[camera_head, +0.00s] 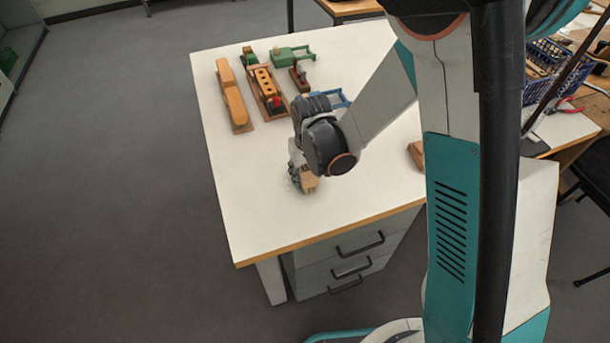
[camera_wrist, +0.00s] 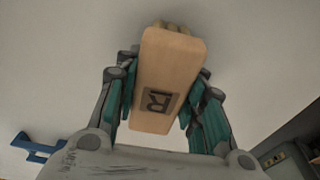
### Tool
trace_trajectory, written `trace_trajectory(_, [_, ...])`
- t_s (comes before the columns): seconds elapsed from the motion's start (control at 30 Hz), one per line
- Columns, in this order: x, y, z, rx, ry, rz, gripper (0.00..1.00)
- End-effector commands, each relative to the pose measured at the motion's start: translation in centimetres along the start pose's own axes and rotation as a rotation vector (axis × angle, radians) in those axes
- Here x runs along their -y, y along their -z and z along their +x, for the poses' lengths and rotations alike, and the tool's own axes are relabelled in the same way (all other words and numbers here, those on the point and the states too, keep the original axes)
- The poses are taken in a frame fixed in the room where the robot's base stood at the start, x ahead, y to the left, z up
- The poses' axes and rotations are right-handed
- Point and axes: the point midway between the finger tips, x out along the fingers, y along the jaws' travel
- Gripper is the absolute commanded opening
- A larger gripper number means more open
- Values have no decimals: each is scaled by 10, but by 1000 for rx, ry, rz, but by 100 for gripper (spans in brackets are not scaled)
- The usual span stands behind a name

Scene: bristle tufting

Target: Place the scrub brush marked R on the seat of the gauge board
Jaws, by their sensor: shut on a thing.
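The scrub brush (camera_wrist: 165,75) is a pale wooden block with a dark letter R on the face turned to the wrist camera; tan bristles show at its far end. My gripper (camera_wrist: 162,98) is shut on it, with a finger along each side. In the head view the brush (camera_head: 309,184) is in my gripper (camera_head: 301,176), over the near part of the white table. I cannot tell its height above the table. A board with two long orange-tan wooden pieces (camera_head: 231,92) lies at the table's left; I cannot tell if it is the gauge board.
A wooden block with holes and a red piece (camera_head: 266,85), a green fixture (camera_head: 291,54), a dark green piece (camera_head: 249,56) and a brown piece (camera_head: 299,78) stand at the back. A blue fixture (camera_head: 340,98) is partly behind my arm. The table's left front (camera_head: 250,200) is clear.

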Motion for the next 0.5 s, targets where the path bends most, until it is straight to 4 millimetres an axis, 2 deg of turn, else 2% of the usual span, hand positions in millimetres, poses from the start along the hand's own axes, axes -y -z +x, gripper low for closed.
trace_trajectory(0.37, [0,-1,5,0,0,0,0])
trace_trajectory(0.4, [0,-1,5,0,0,0,41])
trace_trajectory(0.47, [0,-1,4,0,0,0,55])
trace_trajectory(0.5, [0,-1,4,0,0,0,57])
